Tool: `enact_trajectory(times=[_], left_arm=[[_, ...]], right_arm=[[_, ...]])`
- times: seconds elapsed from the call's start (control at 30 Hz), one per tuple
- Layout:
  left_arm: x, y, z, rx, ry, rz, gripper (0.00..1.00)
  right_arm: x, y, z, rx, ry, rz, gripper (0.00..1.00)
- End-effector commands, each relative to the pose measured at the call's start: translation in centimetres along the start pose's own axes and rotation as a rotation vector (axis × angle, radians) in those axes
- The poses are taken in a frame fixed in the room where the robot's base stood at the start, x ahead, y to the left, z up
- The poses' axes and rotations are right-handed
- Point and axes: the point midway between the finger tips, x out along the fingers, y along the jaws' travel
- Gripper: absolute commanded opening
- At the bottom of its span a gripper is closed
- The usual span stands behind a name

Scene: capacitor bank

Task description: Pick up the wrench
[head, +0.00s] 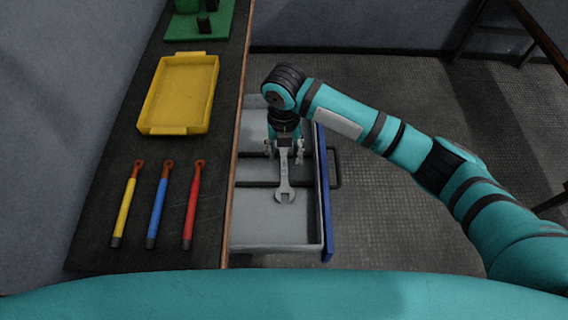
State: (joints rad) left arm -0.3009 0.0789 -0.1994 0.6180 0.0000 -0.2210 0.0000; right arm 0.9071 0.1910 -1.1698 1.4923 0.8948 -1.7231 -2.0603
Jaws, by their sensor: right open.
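The wrench (284,181) is grey metal and lies in the open drawer (270,232), with its open-ended jaw toward the bottom of the picture. My right gripper (285,156) points down over the drawer at the wrench's upper end. Its fingers are apart, one on each side of the wrench handle. I cannot tell whether they touch it. The top end of the wrench is hidden under the gripper. My left gripper is not in view.
The dark bench top (95,235) left of the drawer holds a yellow tray (149,129), a green block (192,27) and yellow (125,206), blue (157,207) and red (192,207) handled tools. The drawer has a blue front (325,215). Open floor lies to the right.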

Motion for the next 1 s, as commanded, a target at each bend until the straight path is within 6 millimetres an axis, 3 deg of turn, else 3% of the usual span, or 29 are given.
enact_trajectory(times=[0.13, 0.4, 0.7, 1.0], left_arm=[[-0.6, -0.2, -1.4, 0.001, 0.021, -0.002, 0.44], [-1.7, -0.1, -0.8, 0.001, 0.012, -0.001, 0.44], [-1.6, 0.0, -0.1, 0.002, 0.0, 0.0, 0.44], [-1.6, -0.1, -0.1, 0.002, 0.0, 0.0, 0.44]], right_arm=[[1.0, 0.0, -0.1, 0.001, 0.003, -0.002, 0.44], [4.8, 0.0, -0.2, 0.0, 0.001, -0.001, 0.44], [5.4, 0.0, -0.1, -0.001, -0.001, -0.001, 0.44], [5.4, 0.0, -0.1, 0.0, -0.001, -0.001, 0.05]])
